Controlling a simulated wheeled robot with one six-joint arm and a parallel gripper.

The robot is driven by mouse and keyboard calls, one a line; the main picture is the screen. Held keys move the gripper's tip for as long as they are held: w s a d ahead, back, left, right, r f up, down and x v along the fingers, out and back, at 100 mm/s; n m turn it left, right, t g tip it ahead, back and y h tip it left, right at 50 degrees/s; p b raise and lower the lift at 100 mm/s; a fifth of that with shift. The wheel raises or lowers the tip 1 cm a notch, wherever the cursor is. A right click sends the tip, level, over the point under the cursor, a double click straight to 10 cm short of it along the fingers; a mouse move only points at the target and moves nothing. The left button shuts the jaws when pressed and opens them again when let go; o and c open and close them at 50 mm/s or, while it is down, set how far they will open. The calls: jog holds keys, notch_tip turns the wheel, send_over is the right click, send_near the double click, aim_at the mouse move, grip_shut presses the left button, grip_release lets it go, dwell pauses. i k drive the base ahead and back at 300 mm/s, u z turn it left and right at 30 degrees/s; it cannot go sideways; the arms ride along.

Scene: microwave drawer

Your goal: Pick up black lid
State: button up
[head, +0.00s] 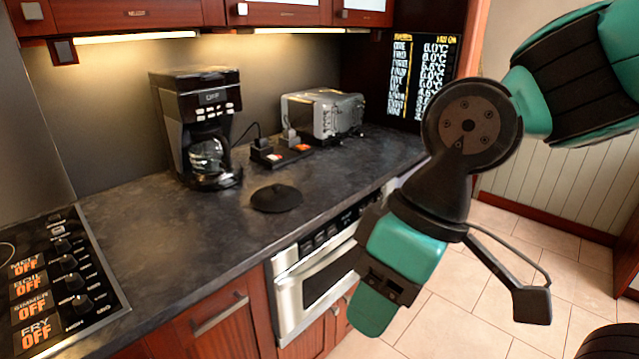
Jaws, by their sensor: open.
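One black finger shows clearly on the right; the other side is partly hidden by teal and black parts of my arm. I see nothing between the fingers.
A black coffee maker (204,125) and a silver toaster (323,114) stand at the back. A dark block with plugs (281,152) lies behind the lid. The stove controls (60,280) are at left. A steel microwave drawer (325,280) sits below the counter.

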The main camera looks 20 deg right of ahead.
aim_at(277, 198)
jog(key=z, duration=0.3)
jog(key=i, duration=1.4)
jog(key=u, duration=0.6)
